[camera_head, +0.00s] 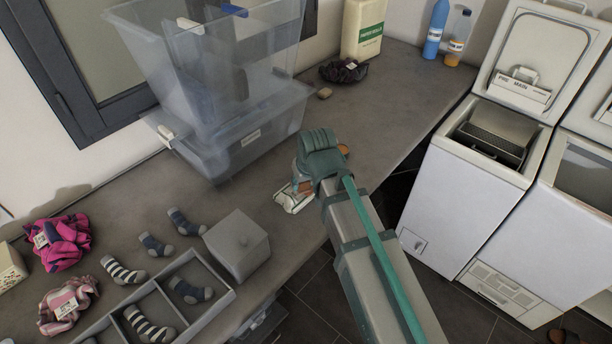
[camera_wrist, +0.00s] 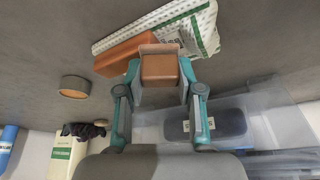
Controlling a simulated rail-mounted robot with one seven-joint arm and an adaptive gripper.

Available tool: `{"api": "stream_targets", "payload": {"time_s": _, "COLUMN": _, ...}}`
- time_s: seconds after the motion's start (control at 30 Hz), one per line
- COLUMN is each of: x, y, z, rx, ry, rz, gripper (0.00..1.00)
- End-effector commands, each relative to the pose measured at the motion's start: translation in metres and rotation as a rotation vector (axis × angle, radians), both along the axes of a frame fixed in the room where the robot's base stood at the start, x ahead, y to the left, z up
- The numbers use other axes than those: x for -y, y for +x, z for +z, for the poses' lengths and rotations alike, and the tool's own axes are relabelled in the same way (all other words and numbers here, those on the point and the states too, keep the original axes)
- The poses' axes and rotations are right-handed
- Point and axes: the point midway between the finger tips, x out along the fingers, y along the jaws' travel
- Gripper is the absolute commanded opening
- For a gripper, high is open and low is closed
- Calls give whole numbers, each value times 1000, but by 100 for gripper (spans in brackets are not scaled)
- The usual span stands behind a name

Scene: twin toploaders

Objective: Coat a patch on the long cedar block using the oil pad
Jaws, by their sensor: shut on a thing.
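The long cedar block (camera_wrist: 122,54) is orange-brown and lies on the counter in the wrist view, partly hidden by what I hold. In the wrist view my gripper (camera_wrist: 161,82) is shut on a brown, box-shaped piece with a paler upper edge, which looks like the oil pad (camera_wrist: 160,68). The pad overlaps the cedar block in the picture; I cannot tell whether they touch. No coated patch can be made out.
A white packet with green print (camera_wrist: 203,30) lies against the block. Clear stacked bins (camera_head: 235,130), a grey box (camera_head: 237,244) and a sock tray (camera_head: 215,308) stand left. Toploaders (camera_head: 470,190) stand right.

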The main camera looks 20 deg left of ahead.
Motion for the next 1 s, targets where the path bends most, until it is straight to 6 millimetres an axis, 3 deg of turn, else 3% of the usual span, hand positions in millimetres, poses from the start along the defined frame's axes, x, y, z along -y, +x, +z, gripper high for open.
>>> {"api": "stream_targets", "payload": {"time_s": 0.1, "x": 1, "y": 3, "z": 26, "rx": 4, "ry": 2, "rz": -3, "gripper": 8}}
{"api": "stream_targets", "payload": {"time_s": 0.63, "x": 7, "y": 7, "z": 71, "rx": 2, "ry": 1, "rz": -12, "gripper": 8}}
{"api": "stream_targets", "payload": {"time_s": 1.0, "x": 9, "y": 7, "z": 80, "rx": 1, "ry": 0, "rz": -15, "gripper": 8}}
